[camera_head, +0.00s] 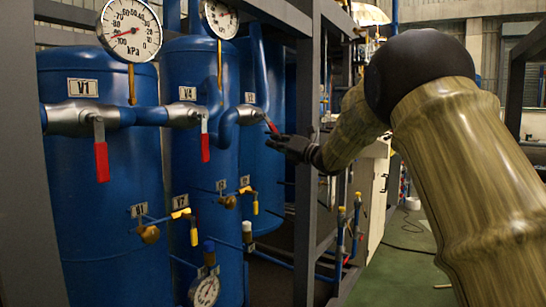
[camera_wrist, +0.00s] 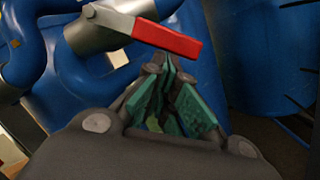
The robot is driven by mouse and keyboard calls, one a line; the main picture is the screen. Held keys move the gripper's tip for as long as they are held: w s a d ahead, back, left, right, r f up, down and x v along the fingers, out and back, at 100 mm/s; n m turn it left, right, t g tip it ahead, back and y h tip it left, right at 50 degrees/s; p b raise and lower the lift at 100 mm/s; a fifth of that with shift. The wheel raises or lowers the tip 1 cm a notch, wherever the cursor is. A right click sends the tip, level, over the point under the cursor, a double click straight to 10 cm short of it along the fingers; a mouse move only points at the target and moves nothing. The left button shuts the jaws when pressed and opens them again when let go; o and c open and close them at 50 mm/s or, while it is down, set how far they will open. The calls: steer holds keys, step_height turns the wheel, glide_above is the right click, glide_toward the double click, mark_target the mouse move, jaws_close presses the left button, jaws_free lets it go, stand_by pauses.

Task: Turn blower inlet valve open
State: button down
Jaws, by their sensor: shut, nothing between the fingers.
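A valve with a red lever (camera_head: 271,126) sits on the pipe of the rear blue tank. Its lever slants down to the right, unlike the nearer levers. The label beside it is too small to read. My gripper (camera_head: 273,143) is just below this lever, fingers together and empty. In the wrist view the red lever (camera_wrist: 168,38) and its grey valve body (camera_wrist: 97,27) lie just beyond my fingertips (camera_wrist: 169,68). I cannot tell whether the fingertips touch the lever. No label readable here names the blower inlet valve.
Two nearer red levers (camera_head: 101,162) and (camera_head: 205,147) hang straight down beside blue tanks. Two pressure gauges (camera_head: 130,30) and (camera_head: 220,18) stand above. Small yellow-handled valves (camera_head: 181,213) sit lower. A grey frame post (camera_head: 306,170) stands close to my arm.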

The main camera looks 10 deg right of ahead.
steer(key=w+d+n+b, duration=0.1)
steer(key=n+b, duration=0.1)
steer(key=w+r+n+y+b, duration=0.1)
steer(key=n+b, duration=0.2)
steer(key=w+d+r+n+g+y+b, duration=0.1)
steer(key=n+b, duration=0.1)
steer(key=b, duration=0.1)
steer(key=shift+d+r+n, duration=0.25)
steer(key=shift+d+n, duration=0.05)
steer(key=shift+d, duration=0.05)
steer(key=shift+w+d+r+n+g+y+b, duration=0.15)
steer(key=shift+r+n+g+y+b, duration=0.15)
steer(key=shift+r+n+b, duration=0.25)
steer(key=shift+f, duration=0.1)
steer(key=b, duration=0.4)
glide_toward(278, 132)
steer(key=f, duration=0.1)
steer(key=s+f, duration=0.1)
steer(key=d+f, duration=0.1)
steer(key=shift+s+f, duration=0.1)
steer(key=shift+s, duration=0.05)
stand_by(0.4)
